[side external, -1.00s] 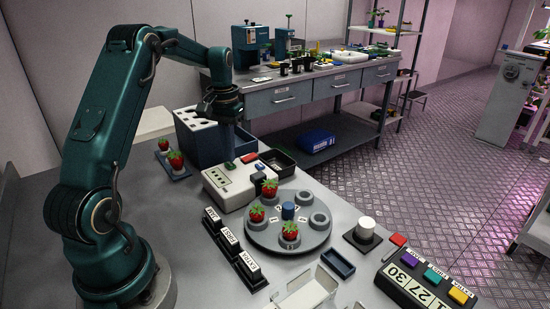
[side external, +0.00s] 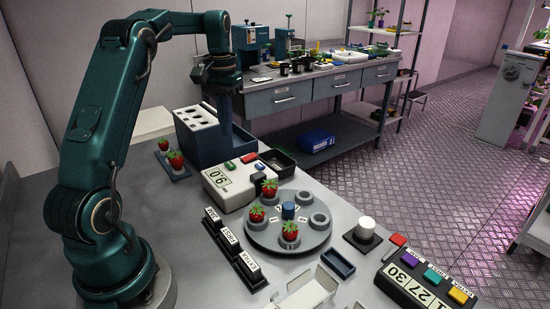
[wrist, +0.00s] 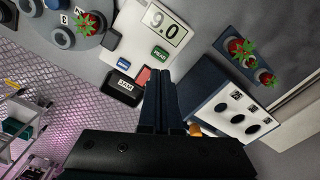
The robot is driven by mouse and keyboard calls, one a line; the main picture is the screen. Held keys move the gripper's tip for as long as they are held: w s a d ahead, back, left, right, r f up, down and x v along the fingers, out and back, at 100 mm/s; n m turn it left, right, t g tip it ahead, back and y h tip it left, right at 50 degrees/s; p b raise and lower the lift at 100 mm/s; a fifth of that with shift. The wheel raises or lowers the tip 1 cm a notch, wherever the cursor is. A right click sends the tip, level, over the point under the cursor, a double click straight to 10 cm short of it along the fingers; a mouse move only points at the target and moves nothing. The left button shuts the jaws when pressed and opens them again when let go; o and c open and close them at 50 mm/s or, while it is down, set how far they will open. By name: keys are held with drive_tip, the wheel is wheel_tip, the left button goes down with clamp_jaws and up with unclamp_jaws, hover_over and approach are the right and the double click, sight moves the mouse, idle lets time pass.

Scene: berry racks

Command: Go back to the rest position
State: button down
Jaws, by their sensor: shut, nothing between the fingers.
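My gripper (side external: 226,148) hangs pointing down, raised above the back of the bench, near the blue-grey box with holes and the white meter. Its fingers (wrist: 160,75) are together and empty in the wrist view. The white meter (side external: 222,198) shows 9.0 on its display (wrist: 165,22). Its green button (side external: 230,165) is uncovered, with the gripper apart from it; in the wrist view this button (wrist: 160,53) is labelled READ.
A round turntable (side external: 262,239) carries several strawberries. More berries stand on a small rack (side external: 182,176) at left. The holed box (side external: 188,150) and a black tray (side external: 290,165) flank the gripper. Label holders (side external: 232,250) and a button panel (side external: 405,290) lie in front.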

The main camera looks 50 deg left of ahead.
drive_tip(key=shift+d, duration=0.1)
drive_tip(key=s+d+r+m+t+y, duration=0.1)
drive_tip(key=s+d+r+m+t, duration=0.1)
drive_tip(key=d+r, duration=0.4)
drive_tip(key=s+d+r+m+t, duration=0.1)
drive_tip(key=d+r+m, duration=0.15)
drive_tip(key=d, duration=0.65)
drive_tip(key=s+d+f+t, duration=0.1)
drive_tip(key=s+d+f, duration=0.2)
drive_tip(key=s, duration=0.2)
drive_tip(key=s+d+f+m+t+h, duration=0.1)
drive_tip(key=s+d+f, duration=0.2)
drive_tip(key=s+d, duration=0.1)
drive_tip(key=shift+s+d+f+t, duration=0.25)
drive_tip(key=shift+s+d+t, duration=0.05)
drive_tip(key=shift+s, duration=0.45)
drive_tip(key=shift+m, duration=0.25)
